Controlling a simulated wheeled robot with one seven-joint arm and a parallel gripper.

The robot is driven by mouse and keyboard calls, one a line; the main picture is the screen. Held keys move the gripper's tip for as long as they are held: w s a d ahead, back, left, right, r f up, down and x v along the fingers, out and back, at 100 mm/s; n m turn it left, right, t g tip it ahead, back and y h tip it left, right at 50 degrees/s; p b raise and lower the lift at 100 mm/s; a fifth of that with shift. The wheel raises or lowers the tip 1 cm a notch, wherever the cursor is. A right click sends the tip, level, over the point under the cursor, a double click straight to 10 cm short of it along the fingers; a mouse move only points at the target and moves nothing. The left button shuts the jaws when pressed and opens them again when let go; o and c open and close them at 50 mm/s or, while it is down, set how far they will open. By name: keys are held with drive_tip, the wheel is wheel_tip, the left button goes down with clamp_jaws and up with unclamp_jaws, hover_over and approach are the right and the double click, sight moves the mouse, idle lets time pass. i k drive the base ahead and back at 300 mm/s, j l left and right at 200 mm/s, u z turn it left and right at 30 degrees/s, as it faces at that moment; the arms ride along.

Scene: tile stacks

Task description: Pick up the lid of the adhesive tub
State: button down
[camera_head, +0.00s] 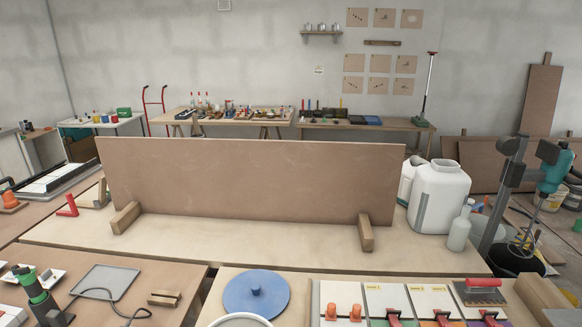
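A round blue lid (256,295) with a small raised knob in its middle lies on the near light-wood table, left of the centre of the picture. Just below it, at the bottom edge, the white rim of a round container (241,321) shows. It looks like the adhesive tub, but most of it is cut off by the frame. I cannot tell whether lid and rim touch. My gripper is not in view.
Right of the lid lie pale tiles (385,298) with orange and red-handled tools. A tall brown board (250,182) stands behind, held by wooden blocks. A grey tray (105,281) and a green-black tool (38,293) with a cable lie left.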

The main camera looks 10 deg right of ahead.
sight(264, 293)
drive_tip(key=z, duration=1.1)
drive_tip(key=u, duration=1.55)
drive_tip(key=i+j+u, duration=0.15)
drive_tip(key=u, duration=0.3)
drive_tip(key=i+j+u, duration=0.2)
drive_tip(key=u, duration=0.25)
